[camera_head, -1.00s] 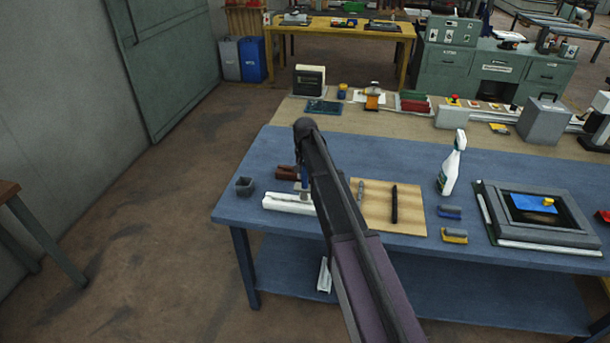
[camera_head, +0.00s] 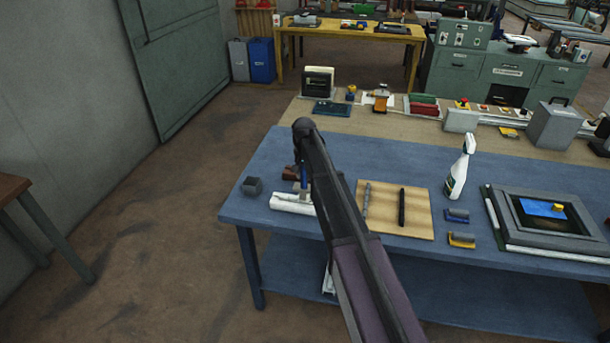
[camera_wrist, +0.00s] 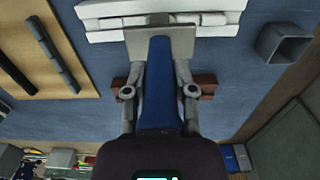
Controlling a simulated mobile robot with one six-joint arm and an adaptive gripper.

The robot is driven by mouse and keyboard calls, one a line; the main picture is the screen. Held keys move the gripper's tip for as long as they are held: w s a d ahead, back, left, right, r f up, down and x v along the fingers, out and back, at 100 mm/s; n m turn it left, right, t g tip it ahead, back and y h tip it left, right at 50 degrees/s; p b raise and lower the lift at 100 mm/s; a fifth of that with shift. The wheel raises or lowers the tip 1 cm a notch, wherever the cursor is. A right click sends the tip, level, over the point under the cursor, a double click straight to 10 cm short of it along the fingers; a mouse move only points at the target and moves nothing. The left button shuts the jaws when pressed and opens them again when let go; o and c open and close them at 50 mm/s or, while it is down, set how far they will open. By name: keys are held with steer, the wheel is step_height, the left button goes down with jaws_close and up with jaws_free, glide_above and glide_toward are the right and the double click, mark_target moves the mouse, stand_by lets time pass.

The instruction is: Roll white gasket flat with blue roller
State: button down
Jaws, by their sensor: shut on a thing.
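My gripper (camera_wrist: 160,92) is shut on the blue handle of the blue roller (camera_wrist: 158,75). The roller's wide grey head lies against or just above the white gasket (camera_wrist: 105,12), which has a stepped, layered look; contact cannot be told. In the head view the white gasket (camera_head: 292,203) lies near the left front edge of the blue table, and my arm hides part of it. A reddish-brown block (camera_wrist: 206,86) lies behind the handle.
A grey open box (camera_head: 252,186) stands left of the gasket. A wooden board (camera_head: 420,230) with two dark rods lies to the right. Beyond it are a spray bottle (camera_head: 461,172), small blue and yellow tools, and a dark frame (camera_head: 565,239). Bare blue table lies behind the board.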

steer(key=shift+a, duration=0.2)
steer(key=shift+w+a, duration=0.3)
steer(key=shift+a, duration=0.4)
steer(key=shift+w+a, duration=0.3)
steer(key=shift+a, duration=0.4)
steer(key=shift+a, duration=0.15)
steer(key=shift+w+a, duration=0.2)
steer(key=shift+a, duration=0.5)
steer(key=shift+w+a, duration=0.15)
steer(key=shift+a, duration=0.55)
steer(key=shift+a, duration=0.15)
steer(key=shift+w+a, duration=0.3)
steer(key=shift+a, duration=0.4)
steer(key=shift+w+a, duration=0.3)
steer(key=shift+a, duration=0.4)
